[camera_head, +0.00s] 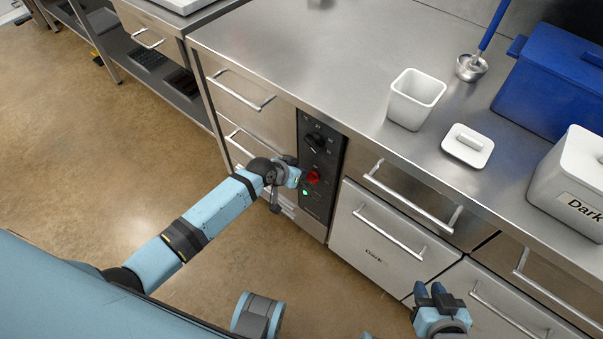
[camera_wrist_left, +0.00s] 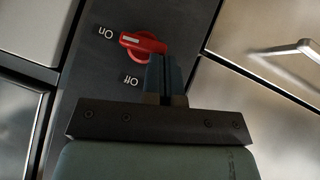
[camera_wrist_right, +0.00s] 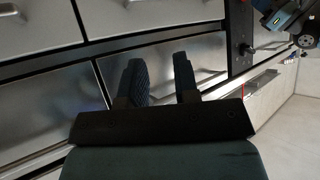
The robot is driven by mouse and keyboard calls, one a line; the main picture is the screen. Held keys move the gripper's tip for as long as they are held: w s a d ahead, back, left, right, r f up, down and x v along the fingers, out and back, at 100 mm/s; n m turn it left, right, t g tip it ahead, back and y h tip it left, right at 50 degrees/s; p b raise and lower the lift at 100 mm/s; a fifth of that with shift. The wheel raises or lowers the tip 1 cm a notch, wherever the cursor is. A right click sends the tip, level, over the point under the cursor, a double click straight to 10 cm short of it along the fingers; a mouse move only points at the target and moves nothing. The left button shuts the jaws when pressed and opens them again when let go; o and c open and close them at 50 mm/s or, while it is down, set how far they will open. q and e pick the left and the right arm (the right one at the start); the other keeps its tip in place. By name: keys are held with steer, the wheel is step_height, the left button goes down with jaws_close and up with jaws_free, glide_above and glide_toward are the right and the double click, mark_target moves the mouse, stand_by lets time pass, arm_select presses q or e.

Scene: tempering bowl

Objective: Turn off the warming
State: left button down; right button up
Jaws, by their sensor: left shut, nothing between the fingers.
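The black control panel (camera_head: 318,200) is on the cabinet front. It carries a red knob (camera_head: 313,177), which also shows in the left wrist view (camera_wrist_left: 146,44). The white mark on the knob points towards the "On" label (camera_wrist_left: 105,32); the "Off" label (camera_wrist_left: 131,81) is to one side. A small green light (camera_head: 305,193) shows below the knob. My left gripper (camera_head: 299,178) is shut with its fingertips (camera_wrist_left: 165,62) right at the knob's edge; whether they touch it I cannot tell. My right gripper (camera_head: 430,289) is open and empty, low before the drawers.
A black dial (camera_head: 316,141) is above the red knob. Drawer handles (camera_head: 388,232) stick out beside the panel. On the steel counter are a white container (camera_head: 415,100), a white lid (camera_head: 467,145), a blue box (camera_head: 552,88) and a bin labelled Dark (camera_head: 572,190).

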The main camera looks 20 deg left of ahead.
arm_select(q)
steer(key=f+n+h+b, duration=0.1)
steer(key=n+h+b, duration=0.1)
steer(key=b, duration=0.4)
steer(key=f+n+h+b, duration=0.1)
steer(key=n+h+b, duration=0.1)
steer(key=h+b, duration=0.2)
steer(key=f+n+h+b, duration=0.2)
steer(key=h+b, duration=0.2)
steer(key=b, duration=0.3)
steer(key=shift+w+a+n+g+b, duration=0.15)
steer(key=shift+a+n+g+b, duration=0.15)
steer(key=shift+a+n+g, duration=0.1)
arm_select(e)
steer(key=w+a+r+t+y, duration=0.3)
steer(key=a+r+t+y, duration=0.2)
steer(key=a+r, duration=0.1)
steer(key=shift+a+r+n+y, duration=0.3)
steer(key=shift+a+r, duration=0.1)
steer(key=shift+r, duration=0.2)
